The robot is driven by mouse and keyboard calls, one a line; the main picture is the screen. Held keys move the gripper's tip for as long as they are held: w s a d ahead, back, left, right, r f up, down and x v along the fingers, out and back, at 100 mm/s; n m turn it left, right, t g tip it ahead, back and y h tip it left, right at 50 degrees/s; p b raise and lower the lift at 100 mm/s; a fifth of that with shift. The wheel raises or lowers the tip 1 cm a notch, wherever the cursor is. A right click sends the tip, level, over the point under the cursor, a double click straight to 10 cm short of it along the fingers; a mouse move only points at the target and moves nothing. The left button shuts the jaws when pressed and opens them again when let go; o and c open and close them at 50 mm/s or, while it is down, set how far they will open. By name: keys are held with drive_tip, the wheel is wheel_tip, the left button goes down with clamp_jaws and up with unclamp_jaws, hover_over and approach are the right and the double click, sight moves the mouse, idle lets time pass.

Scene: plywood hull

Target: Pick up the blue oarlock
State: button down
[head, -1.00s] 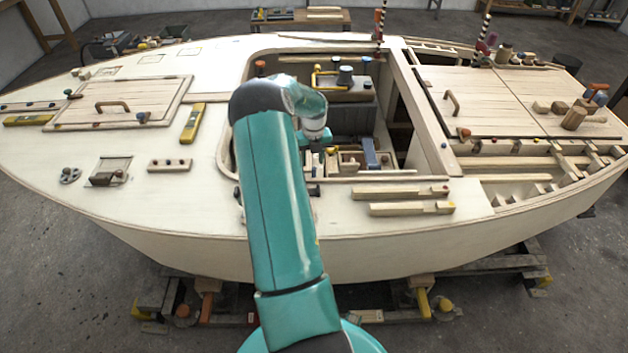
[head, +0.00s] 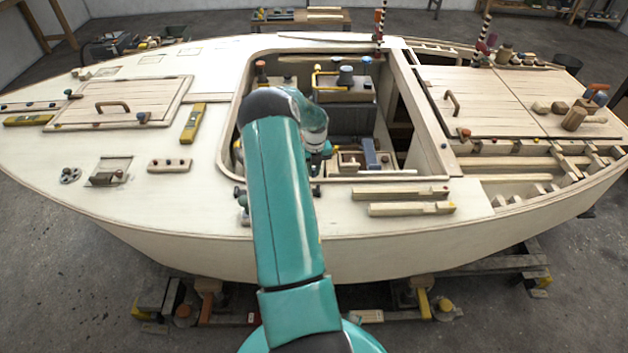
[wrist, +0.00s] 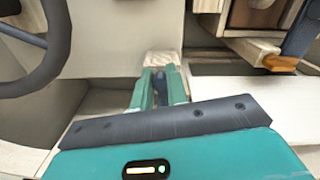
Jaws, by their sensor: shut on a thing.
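My gripper (wrist: 160,76) shows in the wrist view with its two teal fingers close together. A small dark blue piece (wrist: 158,90), which looks like the blue oarlock, sits between the fingers. Only a narrow part of it shows, so its full shape cannot be told. A pale wooden block lies just beyond the fingertips. In the head view my arm reaches into the cockpit opening, and the fingers and the held piece are hidden behind my arm.
A dark wheel-like ring (wrist: 40,50) is at the left of the wrist view. A blue upright part (head: 370,153) stands by wooden boxes in the cockpit. The cockpit rim (head: 390,179) surrounds my arm. Two wooden bars lie on the near deck.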

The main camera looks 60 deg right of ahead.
wheel_tip(320, 180, up, 10)
idle(0.6)
idle(0.4)
